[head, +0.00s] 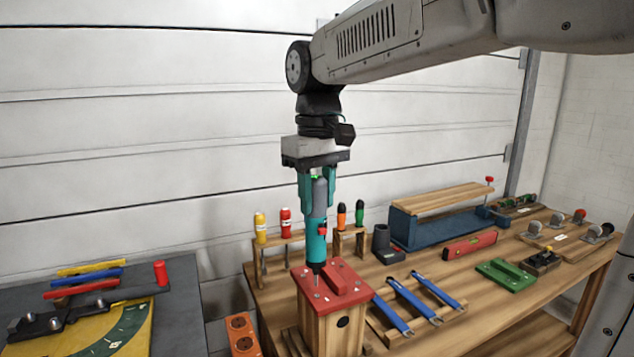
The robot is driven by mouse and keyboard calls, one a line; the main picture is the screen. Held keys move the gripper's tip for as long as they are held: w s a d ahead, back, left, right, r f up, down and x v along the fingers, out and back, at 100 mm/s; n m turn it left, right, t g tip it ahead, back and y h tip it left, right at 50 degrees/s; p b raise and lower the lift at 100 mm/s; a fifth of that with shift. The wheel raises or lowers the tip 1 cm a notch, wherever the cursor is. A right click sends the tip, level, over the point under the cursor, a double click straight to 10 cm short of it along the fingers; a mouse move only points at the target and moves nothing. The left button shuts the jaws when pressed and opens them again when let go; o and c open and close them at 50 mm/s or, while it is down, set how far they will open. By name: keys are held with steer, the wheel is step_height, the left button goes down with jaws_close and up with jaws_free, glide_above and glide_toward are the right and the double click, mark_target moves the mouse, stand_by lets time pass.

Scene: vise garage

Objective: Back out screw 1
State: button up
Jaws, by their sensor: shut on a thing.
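My gripper (317,198) points straight down and is shut on a teal and grey power screwdriver (316,240). The screwdriver is upright, with its dark bit reaching down to the red plate (337,303) on top of a wooden box (322,330). Small screw heads show on the plate, one at the front left (317,295) and one at the right (359,285). No number lets me tell which is screw 1.
Close behind stands a wooden rack (275,243) of coloured-handled screwdrivers. An orange block (241,333) is at the left.

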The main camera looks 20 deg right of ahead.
mark_target(318, 177)
steer(key=shift+f, duration=0.3)
steer(key=shift+s+f, duration=0.15)
steer(key=shift+f, duration=0.75)
stand_by(1.2)
steer(key=shift+r, duration=0.3)
stand_by(1.5)
steer(key=shift+r, duration=3.6)
